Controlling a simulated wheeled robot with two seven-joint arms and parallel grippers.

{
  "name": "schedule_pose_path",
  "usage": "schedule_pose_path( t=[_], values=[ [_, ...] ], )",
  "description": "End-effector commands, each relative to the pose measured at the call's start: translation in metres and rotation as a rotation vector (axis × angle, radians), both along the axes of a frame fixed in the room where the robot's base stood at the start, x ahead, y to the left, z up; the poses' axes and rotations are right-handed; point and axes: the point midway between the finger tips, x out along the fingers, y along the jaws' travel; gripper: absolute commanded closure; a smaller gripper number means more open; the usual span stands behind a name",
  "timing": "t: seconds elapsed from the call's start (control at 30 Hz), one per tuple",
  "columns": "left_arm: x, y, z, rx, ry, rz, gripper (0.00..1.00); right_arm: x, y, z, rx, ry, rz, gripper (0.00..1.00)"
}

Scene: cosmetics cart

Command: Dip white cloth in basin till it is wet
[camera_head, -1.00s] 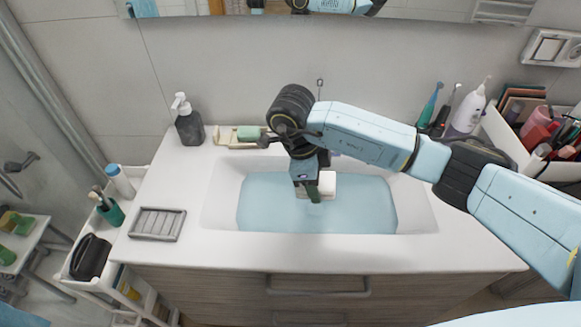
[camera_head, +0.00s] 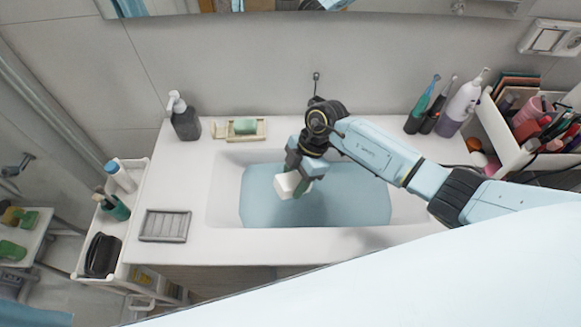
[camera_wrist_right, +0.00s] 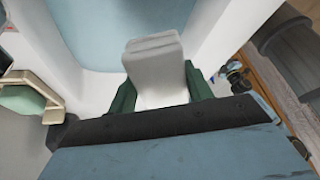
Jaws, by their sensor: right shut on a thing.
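The white cloth (camera_head: 287,185) is a small folded block in the fingers of my right gripper (camera_head: 299,183). The right wrist view shows the cloth (camera_wrist_right: 155,66) gripped between the two green fingers (camera_wrist_right: 158,95). In the head view the gripper and cloth are over the left part of the basin (camera_head: 223,203), which is full of pale blue water (camera_head: 345,200). Whether the cloth touches the water, or is wet, I cannot tell. My left gripper is not in view.
A green soap on a wooden dish (camera_head: 258,137) and a dark pump bottle (camera_head: 184,122) stand behind the basin. A grey ridged tray (camera_head: 164,226) lies on the left counter. Toothbrushes, a white bottle (camera_head: 462,105) and a cosmetics box (camera_head: 500,140) are at the right.

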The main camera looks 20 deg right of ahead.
Motion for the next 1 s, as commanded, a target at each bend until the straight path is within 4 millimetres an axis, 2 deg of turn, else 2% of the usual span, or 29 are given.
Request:
schedule_pose_path(
  t=[0.13,0.33,0.83,1.0],
  values=[
    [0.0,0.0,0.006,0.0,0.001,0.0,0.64,-0.005,0.002,-0.003,0.008,0.004,-0.138,0.68],
    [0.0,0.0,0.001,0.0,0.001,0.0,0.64,-0.006,0.003,-0.01,0.011,0.004,-0.188,0.68],
    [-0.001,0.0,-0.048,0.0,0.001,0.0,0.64,-0.006,0.003,-0.052,0.01,0.005,-0.185,0.68],
    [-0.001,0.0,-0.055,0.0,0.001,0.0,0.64,-0.006,0.002,-0.067,0.009,0.004,-0.185,0.68]
  ],
)
